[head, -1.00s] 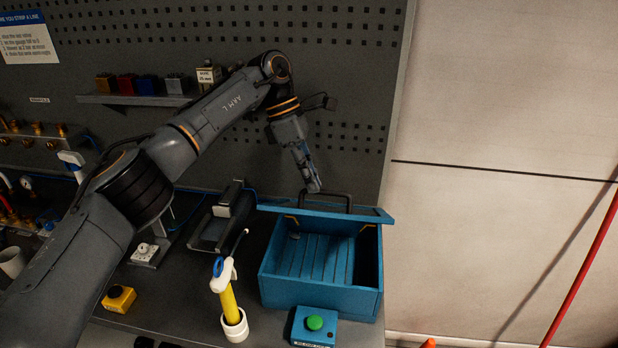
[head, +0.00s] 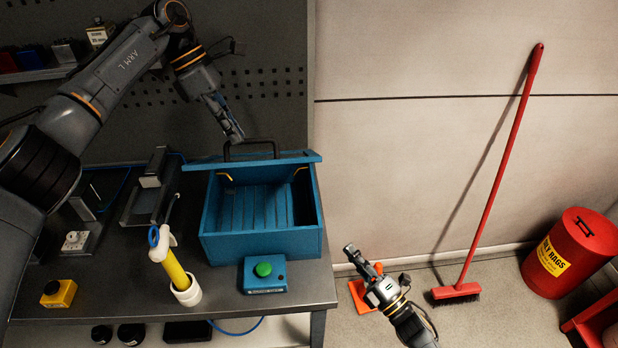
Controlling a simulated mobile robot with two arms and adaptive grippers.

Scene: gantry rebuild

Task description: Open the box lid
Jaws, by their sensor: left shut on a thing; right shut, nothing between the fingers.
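The blue box (head: 262,246) stands on the workbench with its top open, showing its slatted inside. Its blue lid (head: 300,158) is raised at the box's back edge and seen nearly edge-on, with a dark handle (head: 276,149) along its top. Yellowish stays show at both sides below the lid. My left gripper (head: 238,138) comes down from above and is shut on the handle near its left end; the exact finger contact is hard to see. My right gripper (head: 355,258) is shut and empty, low to the right of the bench, well apart from the box.
A green button on a blue housing (head: 264,278) sits in front of the box. A yellow-handled tool stands in a white cup (head: 186,294) to the left. An orange cone (head: 362,298), a red broom (head: 498,172) and a red bin (head: 567,254) are on the floor at right.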

